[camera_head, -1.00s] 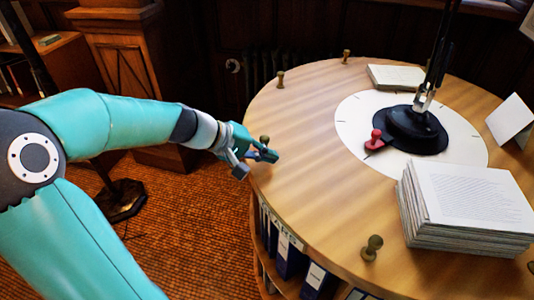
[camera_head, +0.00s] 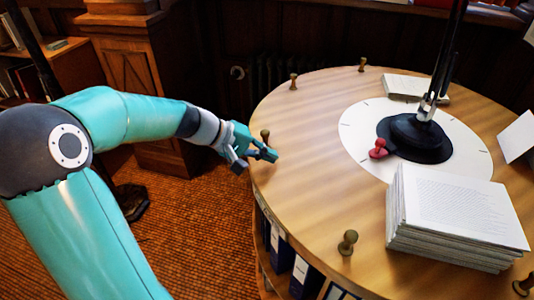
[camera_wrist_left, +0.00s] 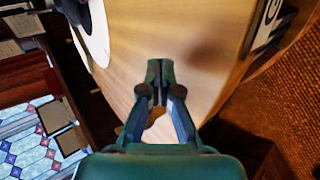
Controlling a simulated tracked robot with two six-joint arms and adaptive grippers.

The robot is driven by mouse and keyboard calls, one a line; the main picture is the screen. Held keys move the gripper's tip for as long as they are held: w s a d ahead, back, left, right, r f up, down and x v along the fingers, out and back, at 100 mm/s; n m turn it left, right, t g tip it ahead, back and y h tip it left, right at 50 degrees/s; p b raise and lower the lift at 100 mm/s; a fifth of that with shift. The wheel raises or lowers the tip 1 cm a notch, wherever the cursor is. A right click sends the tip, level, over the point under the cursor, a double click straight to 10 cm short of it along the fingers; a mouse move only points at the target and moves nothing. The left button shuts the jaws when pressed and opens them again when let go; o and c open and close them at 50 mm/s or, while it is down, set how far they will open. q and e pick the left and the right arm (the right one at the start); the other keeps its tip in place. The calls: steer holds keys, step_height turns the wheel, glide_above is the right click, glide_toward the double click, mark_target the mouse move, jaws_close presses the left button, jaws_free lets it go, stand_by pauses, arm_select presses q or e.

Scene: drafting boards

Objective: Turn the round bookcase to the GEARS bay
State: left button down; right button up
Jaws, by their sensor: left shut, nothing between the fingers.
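The round bookcase (camera_head: 300,165) has a wooden top with several small brown pegs on its rim, including one near the front (camera_head: 347,242) and one at the back left (camera_head: 293,82). My left gripper (camera_head: 268,155) is shut and empty at the left rim, right by another peg (camera_head: 265,135); I cannot tell whether they touch. In the left wrist view the closed fingers (camera_wrist_left: 158,85) are over the rim. A red pointer (camera_head: 378,149) sits on the white disc (camera_head: 365,125) in the centre. Binders (camera_head: 305,275) show below the top; no GEARS label is readable.
A black lamp (camera_head: 415,135) stands on the disc. A tall paper stack (camera_head: 455,215) is at the right, a smaller stack (camera_head: 415,88) at the back, and a white card (camera_head: 517,137) at the far right. A wooden cabinet (camera_head: 128,70) stands behind my arm.

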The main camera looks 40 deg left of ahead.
arm_select(q)
steer(key=shift+d, duration=0.1)
steer(key=shift+s+d+r, duration=0.4)
steer(key=shift+d+r, duration=0.1)
steer(key=shift+r, duration=0.1)
step_height(320, 180, up, 8)
steer(key=p, duration=0.6)
steer(key=shift+f, duration=0.15)
